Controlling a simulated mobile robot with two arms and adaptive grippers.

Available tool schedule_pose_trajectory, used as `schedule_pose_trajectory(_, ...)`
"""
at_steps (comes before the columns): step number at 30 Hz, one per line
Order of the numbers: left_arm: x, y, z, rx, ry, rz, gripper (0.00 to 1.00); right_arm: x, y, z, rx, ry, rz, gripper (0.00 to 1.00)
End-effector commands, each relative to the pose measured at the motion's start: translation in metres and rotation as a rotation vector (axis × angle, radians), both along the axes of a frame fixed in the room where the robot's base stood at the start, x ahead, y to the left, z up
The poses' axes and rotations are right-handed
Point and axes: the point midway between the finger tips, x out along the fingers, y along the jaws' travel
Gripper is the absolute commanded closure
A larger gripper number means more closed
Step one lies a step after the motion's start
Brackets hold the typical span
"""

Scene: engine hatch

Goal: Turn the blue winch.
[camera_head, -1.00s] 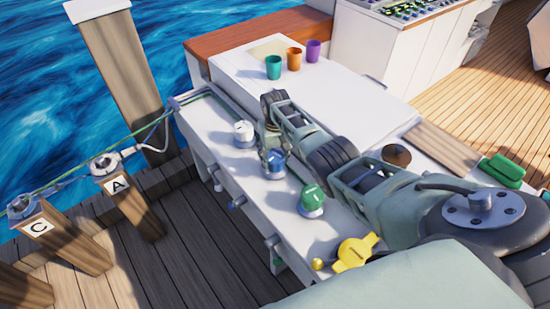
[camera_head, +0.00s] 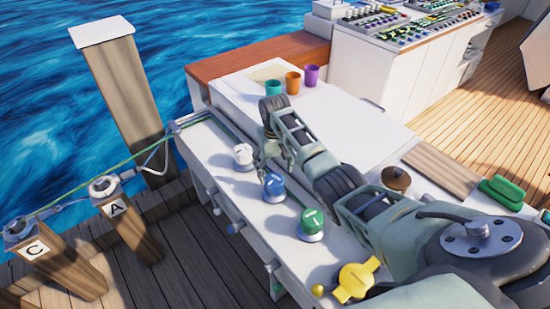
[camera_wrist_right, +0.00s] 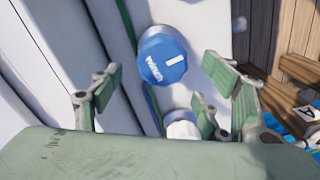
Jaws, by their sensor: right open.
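The blue winch (camera_head: 273,187) stands on the white side ledge, between the white winch (camera_head: 243,157) and the green winch (camera_head: 312,223). My right gripper (camera_head: 270,153) is above the ledge, just behind the blue winch in the head view, apart from it. In the right wrist view the blue winch (camera_wrist_right: 162,57) shows its round top with a white mark and lettering. It lies beyond the open fingers of my right gripper (camera_wrist_right: 165,100), and the white winch (camera_wrist_right: 182,125) is partly hidden below it. My left gripper is not in view.
Teal, orange and purple cups stand on the white hatch (camera_head: 340,110). Posts marked A (camera_head: 115,208) and C (camera_head: 35,248) carry ropes at left. A brown knob (camera_head: 396,179) is right of my arm.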

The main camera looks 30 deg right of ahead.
Motion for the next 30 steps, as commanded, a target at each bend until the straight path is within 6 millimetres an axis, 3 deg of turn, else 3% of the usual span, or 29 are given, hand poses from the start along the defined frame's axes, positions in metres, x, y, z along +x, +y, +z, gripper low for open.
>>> schedule_pose_trajectory(3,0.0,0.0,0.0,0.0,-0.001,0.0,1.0,0.001,-0.001,0.026,-0.001,-0.005,0.0,0.31)
schedule_pose_trajectory(10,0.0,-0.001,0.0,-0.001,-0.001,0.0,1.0,0.0,-0.001,0.052,-0.001,-0.002,-0.001,0.31)
schedule_pose_trajectory(30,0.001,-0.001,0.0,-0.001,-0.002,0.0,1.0,0.0,-0.001,0.056,0.0,-0.001,-0.001,0.31)
